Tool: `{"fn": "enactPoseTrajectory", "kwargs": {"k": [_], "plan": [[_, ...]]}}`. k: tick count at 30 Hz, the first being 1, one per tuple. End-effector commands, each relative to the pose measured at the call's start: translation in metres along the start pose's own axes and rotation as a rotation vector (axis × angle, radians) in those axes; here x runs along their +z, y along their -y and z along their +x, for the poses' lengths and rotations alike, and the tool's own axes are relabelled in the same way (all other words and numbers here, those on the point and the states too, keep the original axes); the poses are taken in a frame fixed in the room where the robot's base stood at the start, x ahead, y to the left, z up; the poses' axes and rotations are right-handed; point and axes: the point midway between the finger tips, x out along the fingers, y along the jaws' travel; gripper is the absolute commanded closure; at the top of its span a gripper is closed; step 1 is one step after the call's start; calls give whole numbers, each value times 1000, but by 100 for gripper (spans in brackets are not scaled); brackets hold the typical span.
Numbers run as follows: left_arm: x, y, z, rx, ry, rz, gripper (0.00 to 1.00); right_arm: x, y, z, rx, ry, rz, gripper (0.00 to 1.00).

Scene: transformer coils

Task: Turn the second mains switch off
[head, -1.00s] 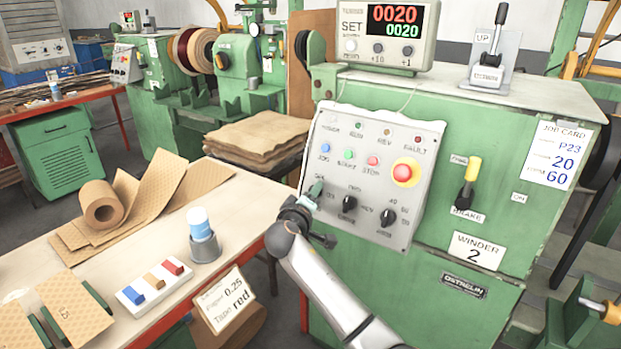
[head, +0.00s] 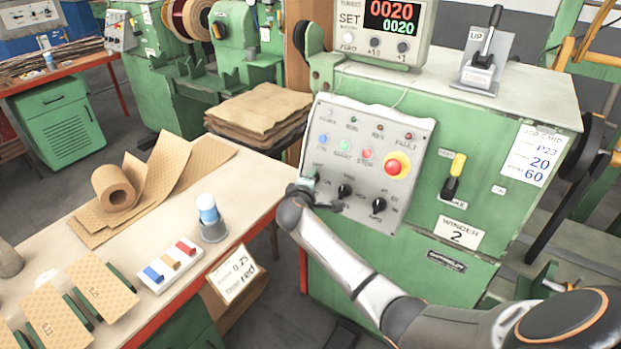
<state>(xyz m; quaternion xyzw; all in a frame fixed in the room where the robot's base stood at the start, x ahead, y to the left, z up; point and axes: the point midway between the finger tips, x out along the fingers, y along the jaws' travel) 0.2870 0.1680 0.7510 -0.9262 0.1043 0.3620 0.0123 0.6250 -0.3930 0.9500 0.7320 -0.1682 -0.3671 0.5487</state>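The sloped grey control panel (head: 330,125) is on the front of the green machine labelled Winder 2 (head: 459,233). A small greenish rotary switch (head: 311,173) sits at the panel's lower left, mostly hidden by my gripper. Its lettering is too blurred to read and its setting cannot be made out. My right gripper (head: 318,192) is right at this switch, its arm coming from the lower right. Whether it touches or grips the switch cannot be told, and its finger opening is not clear. My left gripper is not in view.
Two black rotary knobs (head: 345,190) and a red stop button (head: 396,165) are close to the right gripper. A yellow-handled brake lever (head: 454,177) stands further right. A wooden-topped bench (head: 120,262) with paper, a cup and coloured blocks is at the left.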

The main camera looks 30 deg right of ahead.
Motion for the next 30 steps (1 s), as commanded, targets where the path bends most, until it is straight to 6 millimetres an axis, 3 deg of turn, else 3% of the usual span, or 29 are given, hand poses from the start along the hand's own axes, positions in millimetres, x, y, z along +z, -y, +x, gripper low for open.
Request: {"fn": "enactPoseTrajectory", "kwargs": {"k": [8,9,17,26,30], "plan": [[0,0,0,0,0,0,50,0,2,0,-2,0,-6,100],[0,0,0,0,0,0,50,0,2,0,-2,0,-6,46],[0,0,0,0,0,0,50,0,1,0,-1,0,-3,18],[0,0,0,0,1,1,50,0,0,-2,0,-1,-1,18],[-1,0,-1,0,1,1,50,-1,1,-12,-1,-2,-1,18]]}}
